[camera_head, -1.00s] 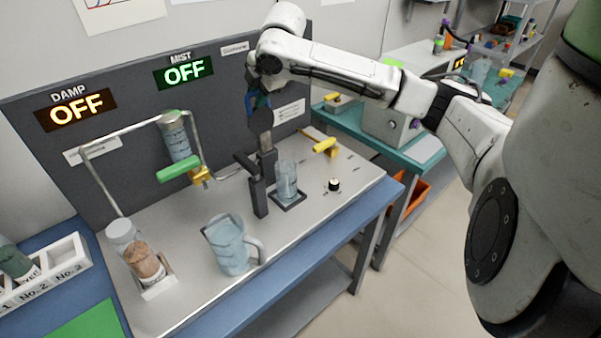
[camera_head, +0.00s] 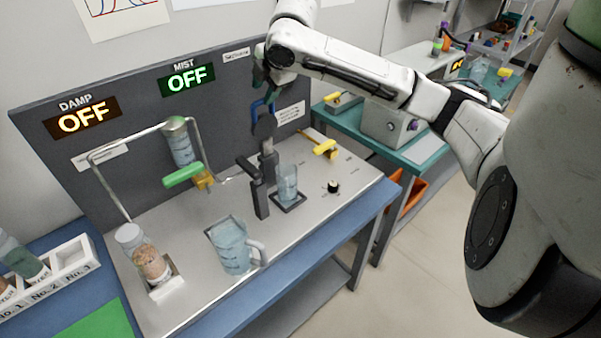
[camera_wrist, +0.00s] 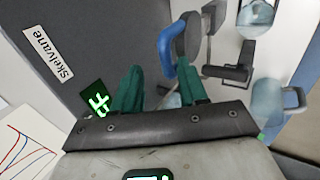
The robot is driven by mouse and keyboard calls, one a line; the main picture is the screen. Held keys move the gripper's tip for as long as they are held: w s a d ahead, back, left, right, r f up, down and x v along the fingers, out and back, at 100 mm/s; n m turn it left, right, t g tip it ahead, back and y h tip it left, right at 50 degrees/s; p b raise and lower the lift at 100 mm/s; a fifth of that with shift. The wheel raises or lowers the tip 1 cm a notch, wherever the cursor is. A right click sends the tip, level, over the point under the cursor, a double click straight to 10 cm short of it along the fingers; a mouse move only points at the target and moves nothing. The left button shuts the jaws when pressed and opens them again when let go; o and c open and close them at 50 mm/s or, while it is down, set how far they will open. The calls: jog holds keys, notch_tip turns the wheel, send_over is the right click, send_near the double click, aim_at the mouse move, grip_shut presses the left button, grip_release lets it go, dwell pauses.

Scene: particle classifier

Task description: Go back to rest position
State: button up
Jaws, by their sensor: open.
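My gripper (camera_wrist: 160,90) is open, with its two green fingers apart and nothing between them. In the head view it shows small and dark (camera_head: 258,78), raised over the back of the bench in front of the grey panel, partly hidden by my wrist. A blue handle (camera_wrist: 167,52) on a dark disc stands just beyond the fingers in the wrist view. It also shows below my gripper in the head view (camera_head: 263,106). I cannot tell the exact gap between them.
A glass jug (camera_head: 230,247), a small beaker (camera_head: 288,184) and a tilted jar of brown grains (camera_head: 150,263) stand on the bench. A white rack (camera_head: 60,262) sits further left.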

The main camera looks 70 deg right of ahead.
jog(key=shift+s+a+r, duration=0.15)
jog(key=shift+s+r, duration=0.1)
jog(key=shift+r, duration=0.3)
